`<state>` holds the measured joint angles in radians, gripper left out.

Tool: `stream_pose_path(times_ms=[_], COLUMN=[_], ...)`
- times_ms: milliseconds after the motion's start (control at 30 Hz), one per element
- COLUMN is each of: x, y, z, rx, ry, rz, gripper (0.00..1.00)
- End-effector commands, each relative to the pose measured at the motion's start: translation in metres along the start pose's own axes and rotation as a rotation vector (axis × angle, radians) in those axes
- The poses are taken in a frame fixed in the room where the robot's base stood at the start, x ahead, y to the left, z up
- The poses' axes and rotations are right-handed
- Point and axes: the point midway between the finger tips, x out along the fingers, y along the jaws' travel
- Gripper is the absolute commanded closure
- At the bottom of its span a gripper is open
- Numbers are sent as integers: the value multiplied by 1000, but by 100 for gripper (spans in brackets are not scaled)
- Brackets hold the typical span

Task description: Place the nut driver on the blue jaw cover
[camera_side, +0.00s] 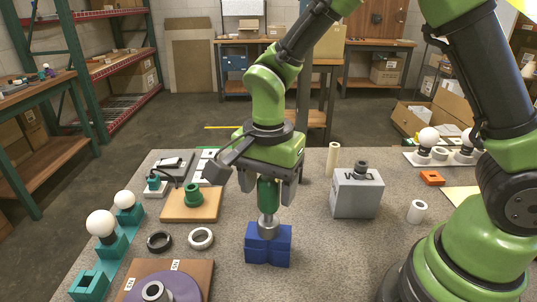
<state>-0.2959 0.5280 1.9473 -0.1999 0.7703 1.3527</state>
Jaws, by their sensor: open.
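The nut driver (267,196) has a green handle and a grey metal lower end. It stands upright on the blue jaw cover (268,249), its metal end at the top middle of the cover. The blue jaw cover sits on the grey table towards the front. My gripper (267,190) points down from above, with its fingers on either side of the green handle. The fingers are open. The upper end of the handle is hidden under the gripper body.
A grey block (357,193) with a dark knob stands to the right. A wooden board with a green part (193,195), a white ring (201,238) and a black ring (160,241) lie left. White bulbs (101,223) stand in teal holders at far left. A white cylinder (417,212) stands right.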

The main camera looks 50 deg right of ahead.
Motion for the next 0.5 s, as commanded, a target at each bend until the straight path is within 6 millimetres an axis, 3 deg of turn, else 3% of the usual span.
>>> stream_pose_path(times_ms=[300, 500], x=[-69, -98], y=[-1, 0], z=[0, 0], rx=[0, -1], ry=[0, 1], rz=[-8, -4], gripper=[37, 37])
